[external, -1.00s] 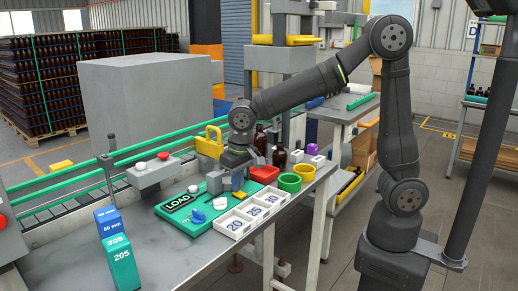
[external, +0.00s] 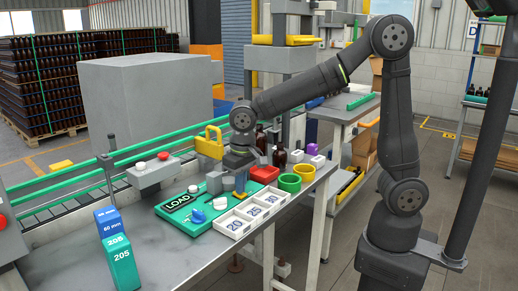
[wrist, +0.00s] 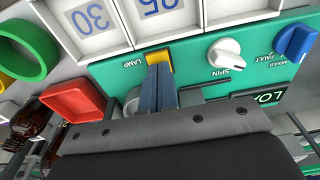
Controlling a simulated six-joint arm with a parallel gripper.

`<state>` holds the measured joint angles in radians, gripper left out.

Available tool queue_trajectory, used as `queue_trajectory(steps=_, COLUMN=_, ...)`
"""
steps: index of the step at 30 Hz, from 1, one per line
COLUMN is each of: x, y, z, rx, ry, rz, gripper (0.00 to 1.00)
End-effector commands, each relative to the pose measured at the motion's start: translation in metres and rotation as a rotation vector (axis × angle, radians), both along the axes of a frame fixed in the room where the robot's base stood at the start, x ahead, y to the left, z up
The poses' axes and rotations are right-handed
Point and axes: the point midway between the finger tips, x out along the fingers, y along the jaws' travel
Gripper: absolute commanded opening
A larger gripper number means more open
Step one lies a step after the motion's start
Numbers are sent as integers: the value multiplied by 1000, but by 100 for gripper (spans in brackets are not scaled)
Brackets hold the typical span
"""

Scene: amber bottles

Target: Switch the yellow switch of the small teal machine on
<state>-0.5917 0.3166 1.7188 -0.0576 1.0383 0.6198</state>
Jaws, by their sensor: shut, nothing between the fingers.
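The small teal machine (external: 176,216) lies on the grey bench, and its teal panel also shows in the wrist view (wrist: 275,62). Its yellow switch (wrist: 160,57) sits beside the LAMP label; in the external view the switch (external: 240,195) is small and near the machine's right end. My gripper (wrist: 158,72) is shut and empty, pointing down at the switch. Its fingertips overlap the near part of the switch in the wrist view; I cannot tell whether they touch it. The fingers hide part of the switch, and its position cannot be read.
A white SPIN knob (wrist: 224,52) and a blue MOULD FAULT knob (wrist: 296,41) are on the same panel. White numbered trays (external: 233,228) stand along its front. A red tray (external: 264,174), green ring (external: 290,183) and yellow ring (external: 305,172) are to the right. Amber bottles stand behind.

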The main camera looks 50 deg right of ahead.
Motion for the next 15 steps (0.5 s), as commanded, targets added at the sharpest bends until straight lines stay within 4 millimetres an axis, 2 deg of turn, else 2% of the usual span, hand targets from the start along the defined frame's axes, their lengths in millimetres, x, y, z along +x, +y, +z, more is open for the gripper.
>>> queue_trajectory(steps=5, x=0, y=0, z=3, rx=1, ry=-2, rz=0, gripper=0)
queue_trajectory(steps=8, x=-1, y=1, z=14, rx=3, ry=-5, rz=0, gripper=0)
queue_trajectory(steps=11, x=-3, y=1, z=31, rx=3, ry=-5, rz=0, gripper=0)
queue_trajectory(steps=15, x=-8, y=1, z=65, rx=4, ry=-5, rz=0, gripper=0)
